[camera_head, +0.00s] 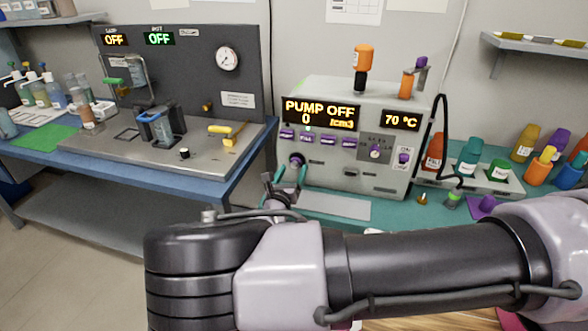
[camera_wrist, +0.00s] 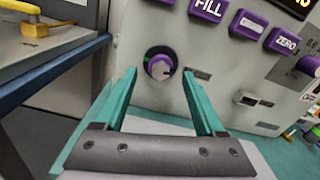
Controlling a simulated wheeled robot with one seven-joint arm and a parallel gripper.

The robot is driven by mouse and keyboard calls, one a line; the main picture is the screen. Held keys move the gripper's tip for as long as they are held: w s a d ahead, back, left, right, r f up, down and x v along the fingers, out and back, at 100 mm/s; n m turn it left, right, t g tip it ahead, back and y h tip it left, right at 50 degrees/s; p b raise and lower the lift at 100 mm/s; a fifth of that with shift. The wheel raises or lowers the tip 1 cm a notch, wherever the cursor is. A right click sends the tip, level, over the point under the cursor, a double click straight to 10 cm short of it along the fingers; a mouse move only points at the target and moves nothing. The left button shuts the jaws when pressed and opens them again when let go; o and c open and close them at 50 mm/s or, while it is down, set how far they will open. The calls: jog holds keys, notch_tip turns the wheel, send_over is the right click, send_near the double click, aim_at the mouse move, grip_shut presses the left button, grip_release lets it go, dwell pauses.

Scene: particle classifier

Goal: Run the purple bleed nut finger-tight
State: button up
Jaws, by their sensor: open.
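The purple bleed nut (camera_wrist: 160,66) sits on the front face of the particle classifier (camera_head: 335,165), low on its left side. In the wrist view it is a purple knob in a dark round recess with a bit of green at its edge. My gripper (camera_wrist: 160,80) is open, its two teal fingers spread to the left and right of the nut as seen in the wrist view. I cannot tell how far the fingertips are from the panel. In the head view the nut (camera_head: 296,160) shows just above my gripper (camera_head: 289,172), and nothing is between the fingers that I can see.
Purple buttons (camera_wrist: 207,11) line the panel above and right of the nut. A blue-edged bench (camera_head: 215,180) with a yellow-handled valve (camera_head: 230,133) stands to the left. Coloured bottles (camera_head: 470,155) stand on the teal bench at right. A flat grey plate (camera_head: 330,206) lies below the panel.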

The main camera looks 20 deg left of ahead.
jog(key=shift+w, duration=0.85)
grip_shut()
